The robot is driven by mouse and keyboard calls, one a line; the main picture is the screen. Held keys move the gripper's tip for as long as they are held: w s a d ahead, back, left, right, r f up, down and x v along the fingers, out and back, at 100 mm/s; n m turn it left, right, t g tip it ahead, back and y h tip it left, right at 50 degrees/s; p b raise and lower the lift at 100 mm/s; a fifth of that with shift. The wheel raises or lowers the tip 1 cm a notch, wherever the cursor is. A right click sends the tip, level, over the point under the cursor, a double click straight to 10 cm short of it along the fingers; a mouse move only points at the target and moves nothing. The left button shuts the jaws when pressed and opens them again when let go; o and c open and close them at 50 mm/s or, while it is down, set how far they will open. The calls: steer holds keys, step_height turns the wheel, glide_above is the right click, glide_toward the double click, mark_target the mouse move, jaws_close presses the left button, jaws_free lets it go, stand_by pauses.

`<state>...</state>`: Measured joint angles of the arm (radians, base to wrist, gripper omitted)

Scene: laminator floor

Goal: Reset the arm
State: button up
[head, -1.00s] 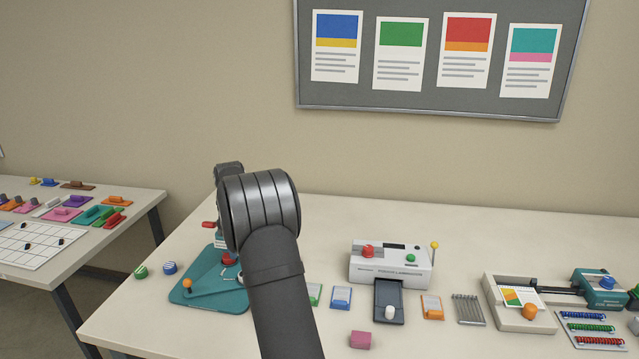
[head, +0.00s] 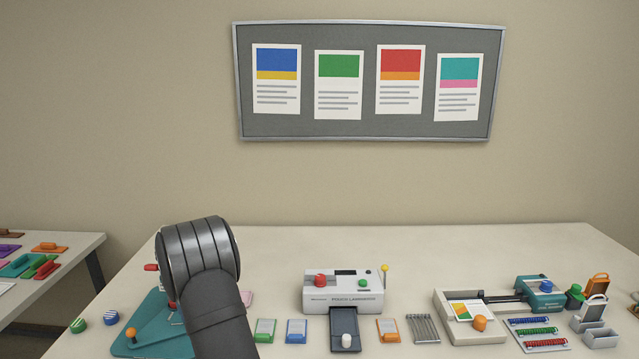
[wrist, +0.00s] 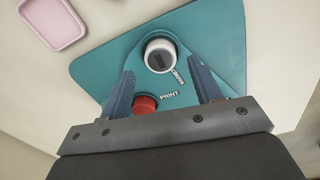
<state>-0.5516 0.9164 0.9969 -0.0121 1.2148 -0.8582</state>
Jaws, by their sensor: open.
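My arm rises from the bottom left of the head view, and its dark ribbed joint hides my gripper there. In the wrist view my gripper (wrist: 163,72) is open and empty, its two blue-grey fingers spread wide over a teal panel (wrist: 222,35). A white-rimmed knob (wrist: 160,55) with a dark face shows between and just beyond the fingertips. A red button (wrist: 144,105) marked PRINT lies between the fingers, nearer the left one. I cannot tell whether the fingers touch anything. The teal base (head: 150,335) in the head view is partly behind my arm.
A pouch laminator (head: 343,291) stands right of my arm, with green, blue (head: 296,331) and orange packs around it. A binding machine (head: 470,316) is further right. A pink tray (wrist: 55,20) lies beside the teal panel. The table behind the laminator is clear.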

steer(key=shift+f, duration=1.3)
step_height(320, 180, up, 11)
step_height(320, 180, down, 12)
steer(key=shift+f, duration=0.1)
steer(key=r, duration=0.5)
steer(key=shift+d, duration=0.35)
steer(key=d+r, duration=0.7)
steer(key=d, duration=0.5)
steer(key=w+d+f+m, duration=0.1)
steer(key=w+d+f, duration=0.3)
steer(key=w+d, duration=0.6)
steer(key=f, duration=0.6)
steer(key=w+f, duration=0.1)
steer(key=f, duration=0.2)
steer(key=shift+w+a+f, duration=0.1)
steer(key=shift+a+f, duration=0.05)
steer(key=shift+a, duration=0.2)
steer(key=shift+r, duration=1.2)
